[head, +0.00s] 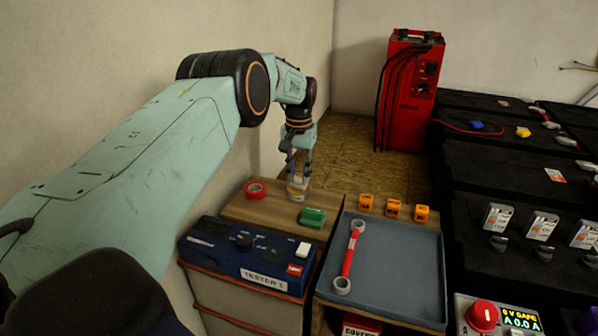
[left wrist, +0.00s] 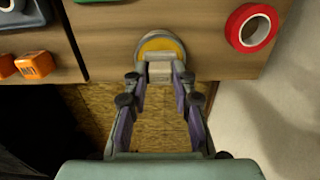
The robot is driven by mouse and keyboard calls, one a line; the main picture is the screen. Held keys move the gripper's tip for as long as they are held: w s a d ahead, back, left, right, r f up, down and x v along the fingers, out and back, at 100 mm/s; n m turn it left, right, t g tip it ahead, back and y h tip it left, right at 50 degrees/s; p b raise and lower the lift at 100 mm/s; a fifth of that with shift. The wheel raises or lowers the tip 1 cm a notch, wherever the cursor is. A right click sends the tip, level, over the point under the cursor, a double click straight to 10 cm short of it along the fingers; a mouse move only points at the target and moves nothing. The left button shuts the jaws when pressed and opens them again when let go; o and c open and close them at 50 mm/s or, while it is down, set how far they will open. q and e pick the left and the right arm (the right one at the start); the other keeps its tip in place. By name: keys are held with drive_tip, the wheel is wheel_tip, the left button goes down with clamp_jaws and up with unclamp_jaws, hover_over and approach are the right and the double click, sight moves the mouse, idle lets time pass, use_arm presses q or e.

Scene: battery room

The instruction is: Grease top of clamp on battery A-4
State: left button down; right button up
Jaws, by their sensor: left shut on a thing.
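My left gripper (head: 299,166) reaches down over the far edge of the wooden cabinet top. Its fingers, also in the left wrist view (left wrist: 160,78), are shut on a pale grey block (left wrist: 160,70). The block is at a round tin with a yellow top (left wrist: 162,45), seen as a small pot (head: 297,188) in the head view. I cannot tell whether block and tin are one piece. Black batteries (head: 490,165) stand at the right with grey clamps (head: 543,253) and white tags. No tag reads clearly as A-4. My right gripper is not in view.
Red tape (head: 255,190) and a green item (head: 312,217) lie near the tin. The blue tester (head: 245,250) is in front. A grey tray (head: 395,270) holds a red-handled wrench (head: 349,258); several orange blocks (head: 393,208) sit behind it. A red charger (head: 408,95) stands behind.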

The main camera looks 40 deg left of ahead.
sight(299, 175)
use_arm(q)
drive_tip(key=shift+f, duration=0.3)
idle(0.7)
wheel_tip(299, 175, up, 7)
drive_tip(key=p, duration=0.6)
drive_tip(key=shift+p, duration=0.35)
idle(0.6)
